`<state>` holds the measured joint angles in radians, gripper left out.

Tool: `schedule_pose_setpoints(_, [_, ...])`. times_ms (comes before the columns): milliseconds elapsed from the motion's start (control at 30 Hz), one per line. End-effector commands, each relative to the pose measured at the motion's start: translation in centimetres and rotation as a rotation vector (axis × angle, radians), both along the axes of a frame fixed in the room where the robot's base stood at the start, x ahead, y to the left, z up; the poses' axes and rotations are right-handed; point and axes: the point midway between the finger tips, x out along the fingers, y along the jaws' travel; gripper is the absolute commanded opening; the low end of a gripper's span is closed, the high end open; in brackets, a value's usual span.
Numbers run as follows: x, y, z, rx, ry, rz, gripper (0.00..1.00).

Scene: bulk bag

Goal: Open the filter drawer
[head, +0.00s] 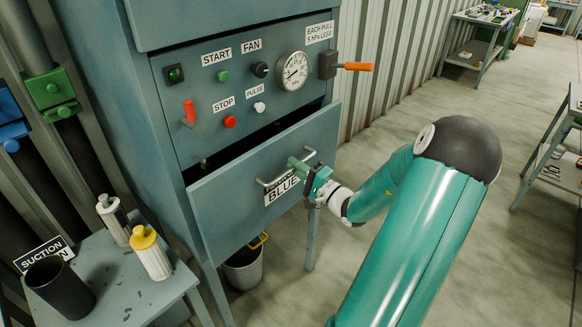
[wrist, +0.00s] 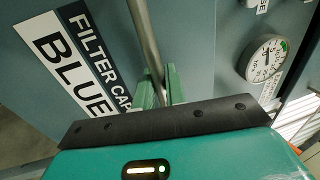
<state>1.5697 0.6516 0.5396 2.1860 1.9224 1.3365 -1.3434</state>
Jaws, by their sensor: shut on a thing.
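The filter drawer (head: 240,199) is a blue-grey front in the cabinet, in the middle of the head view. It stands pulled out, with a dark gap above it along its top edge. A metal bar handle (head: 270,183) runs across it above a label reading BLUE. In the wrist view the handle (wrist: 144,35) runs down between my green fingers, beside the label (wrist: 70,60). My gripper (head: 300,170) is shut on the handle (wrist: 158,88). The drawer's inside is mostly hidden in shadow.
A control panel with a gauge (head: 293,70) and an orange-handled lever (head: 355,66) sits above the drawer. A grey side table (head: 120,290) with filter cartridges and a dark cup stands at lower left. A bucket (head: 243,268) stands beneath the drawer.

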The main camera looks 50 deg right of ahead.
Motion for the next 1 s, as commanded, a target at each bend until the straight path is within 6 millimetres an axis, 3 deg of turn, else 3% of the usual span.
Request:
schedule_pose_setpoints(167, [-1.2,-1.0,0.0,-0.004,0.002,-0.009,0.0])
schedule_pose_setpoints(500, [-6.5,-1.4,0.0,-0.003,0.003,-0.007,0.0])
schedule_pose_setpoints(900, [-7.2,-1.3,0.1,-0.002,0.0,-0.005,0.0])
schedule_pose_setpoints(933, [-7.2,-1.3,0.1,-0.002,0.0,-0.005,0.14])
schedule_pose_setpoints(1000, [-7.2,-1.2,0.1,-0.002,0.001,-0.004,0.28])
